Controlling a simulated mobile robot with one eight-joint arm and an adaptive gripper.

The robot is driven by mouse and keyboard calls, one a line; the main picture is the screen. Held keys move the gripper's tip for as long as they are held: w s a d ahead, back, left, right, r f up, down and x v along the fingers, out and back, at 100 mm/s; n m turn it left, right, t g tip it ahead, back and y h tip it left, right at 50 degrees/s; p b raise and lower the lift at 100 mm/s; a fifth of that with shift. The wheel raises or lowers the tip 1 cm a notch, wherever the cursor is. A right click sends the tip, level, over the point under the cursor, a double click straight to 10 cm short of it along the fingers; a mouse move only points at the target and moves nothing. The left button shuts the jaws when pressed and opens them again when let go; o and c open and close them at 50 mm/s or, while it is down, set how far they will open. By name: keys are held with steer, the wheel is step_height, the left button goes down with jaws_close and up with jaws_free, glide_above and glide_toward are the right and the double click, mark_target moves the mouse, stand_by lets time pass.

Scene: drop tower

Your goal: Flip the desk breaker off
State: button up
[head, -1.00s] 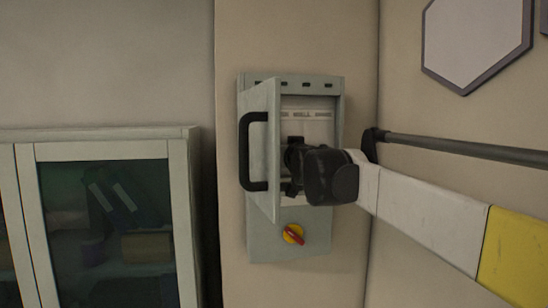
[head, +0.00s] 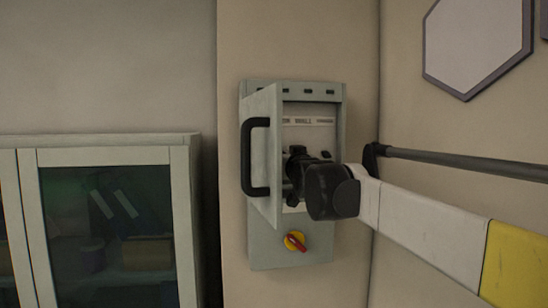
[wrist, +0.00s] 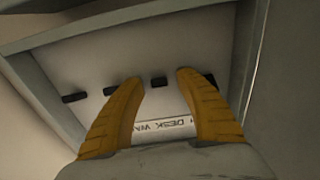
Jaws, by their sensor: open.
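A grey breaker box (head: 290,250) hangs on the wall, its door (head: 262,150) swung open to the left. Inside is a pale panel with a row of small dark breaker switches; the wrist view shows one switch (wrist: 158,81) between my fingertips and others to both sides. Contact is unclear. In the head view my wrist hides most of the panel.
A black handle (head: 250,157) sticks out from the door, left of my gripper. A red and yellow rotary knob (head: 295,241) sits on the box below. A glass-fronted cabinet (head: 110,158) stands at left. A dark rail (head: 460,164) runs along the right wall.

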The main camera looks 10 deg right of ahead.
steer(key=shift+s, duration=0.15)
steer(key=s, duration=1.1)
steer(key=shift+s+f, duration=0.4)
steer(key=shift+f, duration=0.15)
steer(key=s+f+g+b, duration=0.4)
steer(key=s+f+b, duration=0.5)
steer(key=f, duration=1.3)
steer(key=s+f+g+b, duration=0.4)
steer(key=s+f+b, duration=0.6)
steer(key=f, duration=1.3)
steer(key=s+f+g+b, duration=0.3)
steer(key=s+f+b, duration=0.6)
steer(key=f, duration=1.4)
steer(key=shift+s+g+b, duration=0.4)
steer(key=shift+s, duration=0.5)
